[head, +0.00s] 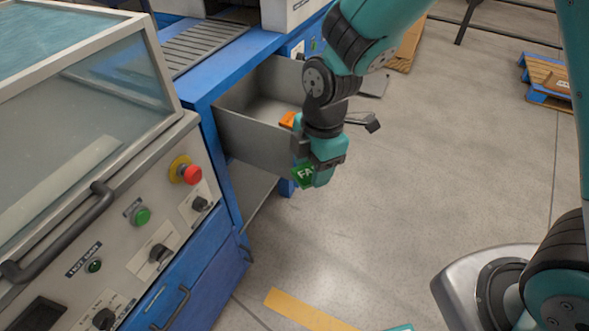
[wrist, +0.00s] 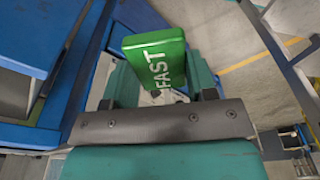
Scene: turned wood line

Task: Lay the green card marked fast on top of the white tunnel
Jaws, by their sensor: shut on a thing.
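The green card (head: 303,174) with white lettering is held in my gripper (head: 312,170), beside the open drawer in the head view. The wrist view shows the card (wrist: 157,52) up close, with FAST readable on its face, and the gripper (wrist: 158,97) shut on its near end. The card is tilted and in the air. A whitish housing (head: 288,12), possibly the white tunnel, shows only its lower part at the top edge of the head view. Its top is out of frame.
An open grey drawer (head: 252,138) juts from the blue frame (head: 212,82), with an orange thing (head: 288,120) at its rim. A slatted conveyor (head: 203,45) lies on top of the frame. A clear-lidded machine (head: 95,100) stands at left. The floor at right is mostly free.

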